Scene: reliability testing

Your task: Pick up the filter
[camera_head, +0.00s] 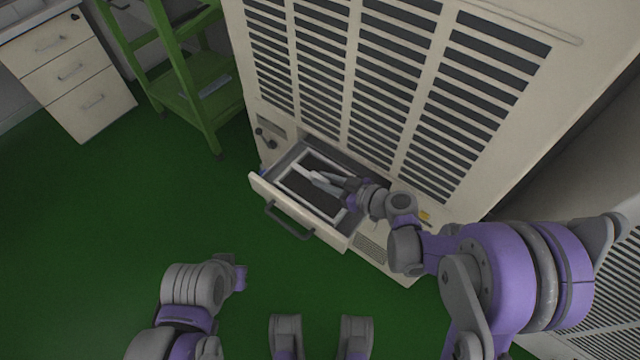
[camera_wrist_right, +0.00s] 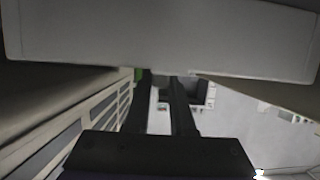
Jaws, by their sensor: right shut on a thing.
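The filter (camera_head: 317,199) is a dark rectangular panel with a white frame. It sits inside the pulled-out drawer (camera_head: 297,222) at the foot of a large beige cabinet. My right gripper (camera_head: 314,176) reaches over the drawer from the right in the head view. It is shut on the filter, with its fingers at the frame's far side. In the right wrist view the two dark fingers (camera_wrist_right: 168,84) point away from the camera, and the exact contact is hard to see. Only part of my left arm shows at lower left; its gripper is not visible.
The beige cabinet (camera_head: 345,80) with dark vent slots rises behind the drawer. A green shelf rack (camera_head: 178,85) and a white drawer unit (camera_head: 68,68) stand at the upper left. The green floor (camera_head: 110,215) left of the drawer is clear.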

